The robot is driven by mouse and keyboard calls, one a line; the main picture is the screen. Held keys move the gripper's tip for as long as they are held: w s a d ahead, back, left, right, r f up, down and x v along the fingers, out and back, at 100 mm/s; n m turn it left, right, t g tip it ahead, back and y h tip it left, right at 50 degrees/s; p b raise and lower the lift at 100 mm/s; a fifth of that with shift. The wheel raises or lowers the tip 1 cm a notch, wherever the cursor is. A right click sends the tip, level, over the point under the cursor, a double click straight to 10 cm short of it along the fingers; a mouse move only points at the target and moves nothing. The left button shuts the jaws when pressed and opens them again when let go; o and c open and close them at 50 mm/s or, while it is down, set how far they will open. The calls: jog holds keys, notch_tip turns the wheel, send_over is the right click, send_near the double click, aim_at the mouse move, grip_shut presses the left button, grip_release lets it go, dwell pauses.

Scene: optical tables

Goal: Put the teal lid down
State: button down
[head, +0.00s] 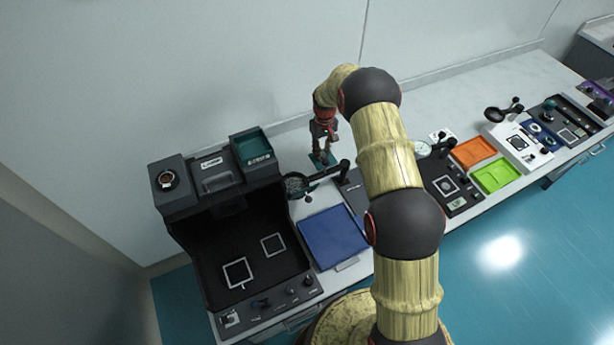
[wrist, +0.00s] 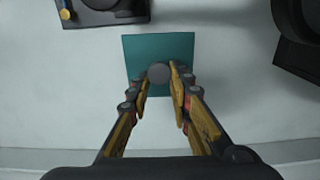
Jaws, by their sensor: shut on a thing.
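The teal lid (wrist: 158,48) is a flat square plate with a round grey knob (wrist: 158,73) on top. My gripper (wrist: 159,80) is shut on this knob, with a finger on either side. In the head view my gripper (head: 324,153) points down, and the lid (head: 331,163) shows as a small teal patch under the fingers, over the white worktop behind the blue mat. Whether the lid touches the worktop or hangs just above it, I cannot tell. An open teal box (head: 252,147) sits on top of the black station at the left.
A black magnifier arm (head: 325,174) stands just in front of the lid. A blue mat (head: 332,236) lies nearer. Orange (head: 473,152) and green (head: 495,176) trays are to the right. In the wrist view, dark objects stand at the upper left (wrist: 100,10) and upper right (wrist: 297,40).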

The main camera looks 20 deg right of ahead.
jog(key=s+a+f, duration=0.1)
jog(key=a, duration=0.1)
jog(key=s+a+f, duration=0.1)
jog(key=s+a, duration=0.2)
jog(key=a, duration=0.2)
jog(key=shift+s+f, duration=0.4)
jog(key=shift+s+a+f, duration=0.1)
jog(key=shift+a+f, duration=0.05)
jog(key=shift+f, duration=0.9)
jog(key=shift+a+f, duration=0.1)
jog(key=shift+f, duration=0.95)
jog(key=shift+f, duration=0.1)
jog(key=c, duration=1.7)
grip_release()
jog(key=shift+o, duration=0.4)
